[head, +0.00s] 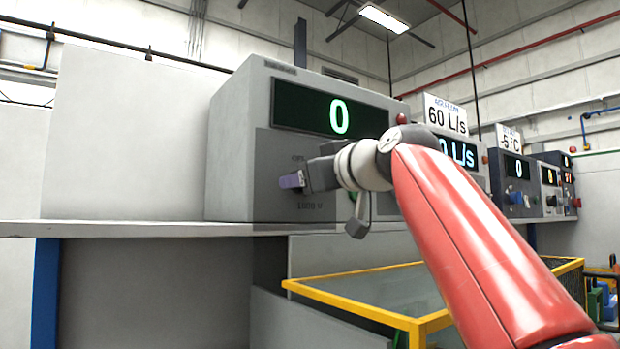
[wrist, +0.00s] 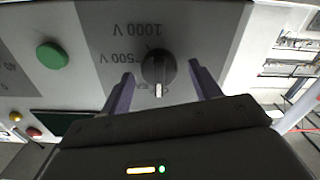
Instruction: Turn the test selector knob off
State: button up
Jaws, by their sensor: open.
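The test selector knob (wrist: 157,66) is a round black knob with a white pointer mark, on a grey panel (wrist: 95,22). In the wrist view, the pointer faces down, toward my gripper's palm and away from the upside-down "1000 V" label. "500 V" is to the knob's left. My gripper (wrist: 160,70) is open, with one purple finger on each side of the knob and visible gaps between. In the head view, my gripper (head: 293,181) is at the front of the tester (head: 232,150), which displays "0". It hides the knob there.
A green button (wrist: 52,55) is left of the knob in the wrist view. The tester stands on a long shelf (head: 140,229). Other display units (head: 515,180) stand to the right. A yellow-framed barrier (head: 350,305) is below the shelf.

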jog(key=b+v, duration=0.2)
jog(key=v, duration=0.5)
jog(key=shift+s+d+b, duration=0.25)
jog(key=shift+s+b, duration=0.1)
